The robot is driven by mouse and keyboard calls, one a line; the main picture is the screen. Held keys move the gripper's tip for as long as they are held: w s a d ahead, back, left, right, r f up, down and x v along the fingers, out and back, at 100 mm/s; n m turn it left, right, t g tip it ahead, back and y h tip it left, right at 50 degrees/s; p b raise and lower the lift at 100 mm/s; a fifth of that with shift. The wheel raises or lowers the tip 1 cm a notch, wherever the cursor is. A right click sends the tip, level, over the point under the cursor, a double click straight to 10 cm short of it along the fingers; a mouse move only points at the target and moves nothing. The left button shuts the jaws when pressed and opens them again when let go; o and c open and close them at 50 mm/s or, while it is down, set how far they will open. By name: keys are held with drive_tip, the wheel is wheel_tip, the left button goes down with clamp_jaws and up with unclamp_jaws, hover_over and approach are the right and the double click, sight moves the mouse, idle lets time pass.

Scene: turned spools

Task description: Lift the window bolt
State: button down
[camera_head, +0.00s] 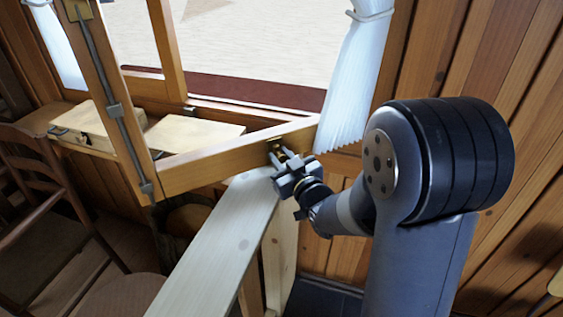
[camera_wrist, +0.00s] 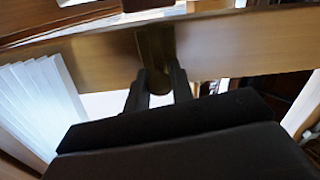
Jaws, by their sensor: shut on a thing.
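The window bolt (camera_head: 277,146) is a small brass fitting on the lower wooden rail of the open window sash, near its right end. In the wrist view the bolt (camera_wrist: 155,46) shows as an upright brass plate with a rounded end low between my fingers. My gripper (camera_head: 282,160) reaches it from the lower right. In the wrist view both dark fingers of my gripper (camera_wrist: 159,84) flank the rounded end, and they are shut on it. The fingers hide part of the bolt.
The sash (camera_head: 215,161) stands open into the room, with a long grey rod (camera_head: 113,108) on its left stile. A pale wooden plank (camera_head: 226,243) lies just below my gripper. A white curtain (camera_head: 350,90) hangs close by on the right. A wooden chair (camera_head: 45,190) stands left.

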drive_tip(key=shift+r, duration=0.6)
drive_tip(key=c, duration=1.2)
unclamp_jaws()
drive_tip(key=shift+s, duration=0.1)
drive_tip(key=b+v, duration=0.1)
drive_tip(key=v, duration=0.9)
drive_tip(key=shift+s, duration=0.35)
drive_tip(key=shift+w+d, duration=0.1)
